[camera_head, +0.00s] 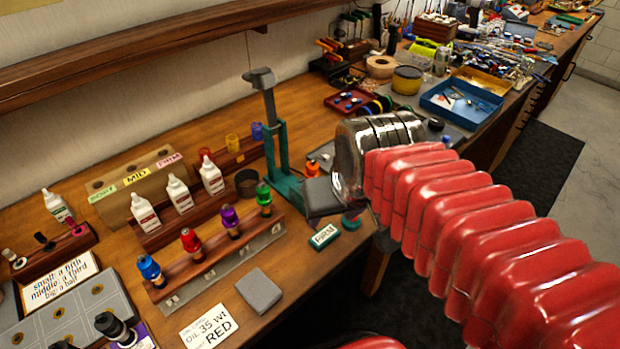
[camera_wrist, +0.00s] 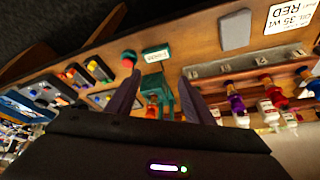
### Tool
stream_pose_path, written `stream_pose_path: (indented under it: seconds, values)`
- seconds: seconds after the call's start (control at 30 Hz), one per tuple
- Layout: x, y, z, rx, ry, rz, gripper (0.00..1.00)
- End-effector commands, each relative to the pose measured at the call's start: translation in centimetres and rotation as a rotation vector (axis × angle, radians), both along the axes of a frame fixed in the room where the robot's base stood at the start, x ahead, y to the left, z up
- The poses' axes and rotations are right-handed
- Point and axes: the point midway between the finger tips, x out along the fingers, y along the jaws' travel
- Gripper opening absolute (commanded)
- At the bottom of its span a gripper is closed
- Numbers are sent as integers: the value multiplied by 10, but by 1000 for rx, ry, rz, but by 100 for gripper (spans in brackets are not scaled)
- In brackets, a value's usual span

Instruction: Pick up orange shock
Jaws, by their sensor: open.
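An orange-capped piece (camera_head: 313,168), which looks like the orange shock, is beside the green stand (camera_head: 285,178) in the head view, close to my arm's chrome end. Only its top shows clearly. In the wrist view a small orange patch (camera_wrist: 152,111) shows by the green stand (camera_wrist: 161,90), between my fingers; I cannot tell for sure that it is the shock. My gripper (camera_wrist: 160,76) is open, with two dark fingers apart and nothing seen held between them.
A wooden rack (camera_head: 222,250) holds blue, red, purple and green shocks. White bottles (camera_head: 177,194) stand behind. A blue tray (camera_head: 462,104) is farther right.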

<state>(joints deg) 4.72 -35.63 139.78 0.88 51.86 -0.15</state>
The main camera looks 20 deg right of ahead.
Motion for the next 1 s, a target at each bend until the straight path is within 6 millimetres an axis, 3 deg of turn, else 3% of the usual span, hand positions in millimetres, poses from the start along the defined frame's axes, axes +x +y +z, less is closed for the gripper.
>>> stream_pose_path:
  seconds: [0.3, 0.63, 0.77, 1.0]
  values:
    - [58, -26, 20, 37, 54, -12, 48]
    - [112, -39, 51, 52, 47, 99, 48]
    - [120, -34, 70, 41, 22, 176, 48]
    - [118, -32, 69, 28, 27, 228, 48]
